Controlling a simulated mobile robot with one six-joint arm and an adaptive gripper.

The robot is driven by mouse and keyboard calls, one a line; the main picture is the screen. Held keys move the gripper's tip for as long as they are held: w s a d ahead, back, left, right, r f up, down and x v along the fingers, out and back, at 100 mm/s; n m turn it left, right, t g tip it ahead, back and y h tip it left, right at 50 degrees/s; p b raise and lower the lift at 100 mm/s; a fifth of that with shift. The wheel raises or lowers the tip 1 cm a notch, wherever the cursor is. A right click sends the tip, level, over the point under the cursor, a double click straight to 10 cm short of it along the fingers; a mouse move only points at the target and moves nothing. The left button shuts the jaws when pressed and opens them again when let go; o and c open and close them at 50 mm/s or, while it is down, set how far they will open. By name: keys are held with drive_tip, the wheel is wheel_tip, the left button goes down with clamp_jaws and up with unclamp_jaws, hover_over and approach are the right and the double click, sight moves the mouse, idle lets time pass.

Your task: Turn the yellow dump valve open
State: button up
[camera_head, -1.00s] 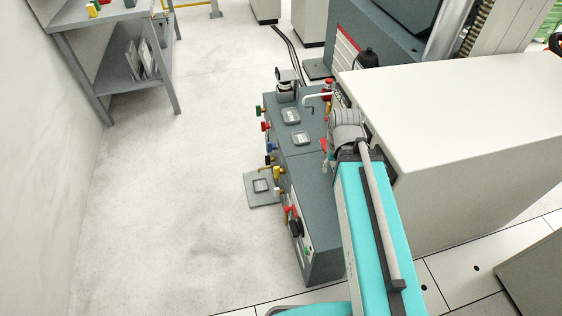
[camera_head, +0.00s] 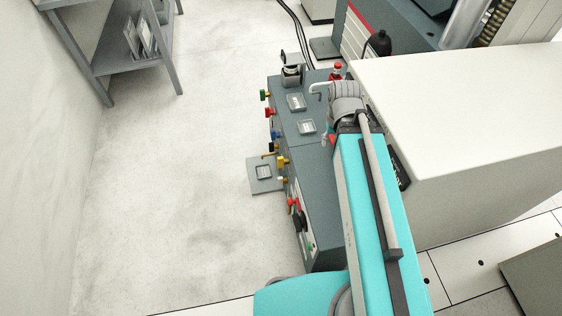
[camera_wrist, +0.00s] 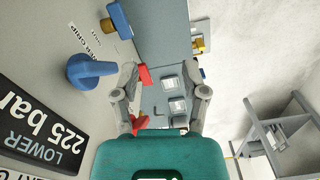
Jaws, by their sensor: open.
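The yellow dump valve (camera_head: 283,161) is a small yellow handle on the left side of the grey cabinet (camera_head: 320,160) in the head view. A yellow fitting (camera_wrist: 199,45) shows in the wrist view, beyond the right finger; I cannot tell for sure that it is the same valve. My gripper (camera_wrist: 166,82) is open, its two fingers spread apart with nothing seen held between them. A red part lies by the left finger; whether they touch is unclear. In the head view my arm lies right of the valve, and the fingertips are not clear.
Other coloured handles line the cabinet side: green (camera_head: 265,95), red (camera_head: 270,112) and blue (camera_head: 276,135). A big white housing (camera_head: 460,110) stands right of my arm. In the wrist view a blue knob (camera_wrist: 90,70) is on a panel at left.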

drive_tip(key=n+b, duration=0.2)
drive_tip(key=b, duration=2.7)
hover_over(280, 162)
wheel_tip(280, 162, down, 29)
drive_tip(key=shift+w+d+f, duration=0.1)
drive_tip(key=shift+w+f, duration=0.1)
drive_tip(key=shift+w, duration=0.35)
drive_tip(key=shift+f+b, duration=0.2)
drive_tip(key=shift+b, duration=0.15)
wheel_tip(280, 162, down, 13)
drive_tip(key=b, duration=1.3)
drive_tip(key=shift+f, duration=0.2)
